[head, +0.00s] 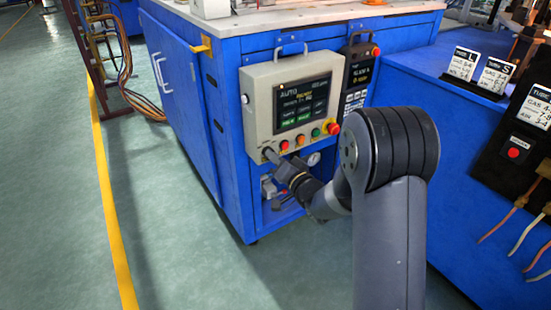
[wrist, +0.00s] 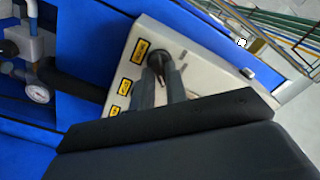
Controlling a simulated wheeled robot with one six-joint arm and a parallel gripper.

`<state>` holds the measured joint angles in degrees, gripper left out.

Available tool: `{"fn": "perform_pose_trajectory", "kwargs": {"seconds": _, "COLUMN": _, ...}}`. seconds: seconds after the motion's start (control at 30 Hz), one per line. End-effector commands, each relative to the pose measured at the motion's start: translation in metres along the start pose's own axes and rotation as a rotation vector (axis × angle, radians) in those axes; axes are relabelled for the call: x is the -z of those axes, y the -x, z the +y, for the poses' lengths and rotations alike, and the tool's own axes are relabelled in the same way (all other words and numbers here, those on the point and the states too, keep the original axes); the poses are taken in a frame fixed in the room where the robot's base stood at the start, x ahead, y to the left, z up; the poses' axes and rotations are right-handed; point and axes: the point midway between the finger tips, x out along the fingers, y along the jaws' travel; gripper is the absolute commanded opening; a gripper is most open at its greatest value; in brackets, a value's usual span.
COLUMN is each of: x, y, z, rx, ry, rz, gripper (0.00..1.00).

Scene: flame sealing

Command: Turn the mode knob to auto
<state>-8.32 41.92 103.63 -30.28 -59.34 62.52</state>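The grey control box (head: 292,95) hangs on the front of the blue cabinet. Its screen (head: 304,102) reads AUTO at the top left. My gripper (head: 271,155) is at the box's lower left corner, and the mode knob there is hidden by it in the head view. In the wrist view a black knob (wrist: 157,47) stands on the pale panel, and the two grey fingers of my gripper (wrist: 161,75) reach up to it, one on each side. The fingers are a little apart, with a dark part between them. I cannot tell whether they press on the knob.
Coloured buttons and a red emergency stop (head: 333,128) sit to the right along the box's lower edge. A pressure gauge (head: 313,159) and fittings are below it. A black controller (head: 357,80) hangs to the right.

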Motion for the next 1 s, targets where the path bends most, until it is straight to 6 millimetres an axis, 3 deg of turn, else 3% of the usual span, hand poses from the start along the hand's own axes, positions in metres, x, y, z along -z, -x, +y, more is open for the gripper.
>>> {"fn": "perform_pose_trajectory", "kwargs": {"seconds": 0.2, "x": 0.0, "y": 0.0, "z": 0.0, "rx": 0.0, "ry": 0.001, "rz": 0.0, "gripper": 0.32}}
{"fn": "perform_pose_trajectory", "kwargs": {"seconds": 0.57, "x": 0.001, "y": 0.008, "z": 0.0, "rx": -0.001, "ry": 0.001, "rz": 0.0, "gripper": 0.32}}
{"fn": "perform_pose_trajectory", "kwargs": {"seconds": 1.0, "x": 0.002, "y": 0.087, "z": 0.0, "rx": -0.003, "ry": 0.0, "rz": 0.001, "gripper": 0.32}}
